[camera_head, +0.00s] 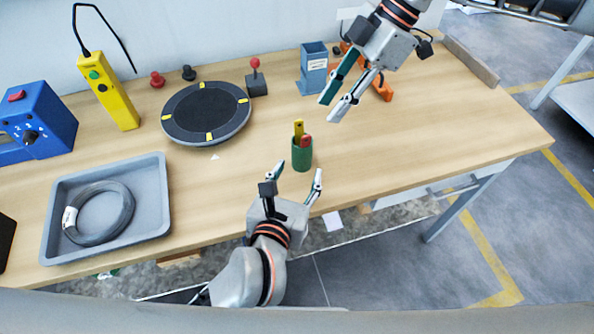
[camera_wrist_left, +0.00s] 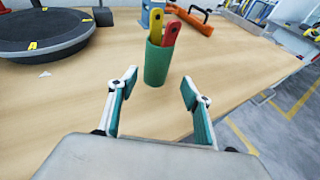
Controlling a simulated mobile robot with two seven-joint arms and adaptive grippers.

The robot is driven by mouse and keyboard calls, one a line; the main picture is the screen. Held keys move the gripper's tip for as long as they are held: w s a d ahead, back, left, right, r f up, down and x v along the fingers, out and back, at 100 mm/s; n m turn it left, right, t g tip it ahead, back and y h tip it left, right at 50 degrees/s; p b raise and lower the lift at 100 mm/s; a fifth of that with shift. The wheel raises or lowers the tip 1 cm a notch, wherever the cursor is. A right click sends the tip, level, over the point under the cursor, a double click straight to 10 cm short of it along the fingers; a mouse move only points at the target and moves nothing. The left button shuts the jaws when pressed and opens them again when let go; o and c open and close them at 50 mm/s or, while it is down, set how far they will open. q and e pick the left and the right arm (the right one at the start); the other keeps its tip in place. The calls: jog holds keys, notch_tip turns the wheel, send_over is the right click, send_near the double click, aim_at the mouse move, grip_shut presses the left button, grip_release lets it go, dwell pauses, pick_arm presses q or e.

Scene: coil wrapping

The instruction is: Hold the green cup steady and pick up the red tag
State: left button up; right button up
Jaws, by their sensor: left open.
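The green cup (camera_head: 302,156) stands upright on the table with a yellow tag (camera_head: 298,130) and a red tag (camera_head: 306,140) sticking out of its top. In the left wrist view the green cup (camera_wrist_left: 157,65), yellow tag (camera_wrist_left: 156,27) and red tag (camera_wrist_left: 172,32) show just beyond my left fingers. My left gripper (camera_head: 296,180) is open and empty at the near side of the cup, apart from it. It also shows in the left wrist view (camera_wrist_left: 158,88). My right gripper (camera_head: 339,98) is open and empty, above the table behind and right of the cup.
A grey tray (camera_head: 160,205) with a dark cable coil (camera_head: 128,215) lies at left. A black turntable (camera_head: 206,111), a blue-grey holder (camera_head: 313,66), a yellow pendant (camera_head: 108,90) and an orange tool (camera_head: 383,89) stand farther back. The table right of the cup is clear.

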aim_at(301, 161)
pick_arm(q)
jog(key=shift+w+f+n+y, duration=0.1)
jog(key=shift+w+n+y, duration=0.4)
jog(key=shift+n, duration=0.1)
jog(key=shift+w+f, duration=0.15)
jog(key=x, duration=0.7)
jog(key=shift+f, duration=0.2)
jog(key=c, duration=1.2)
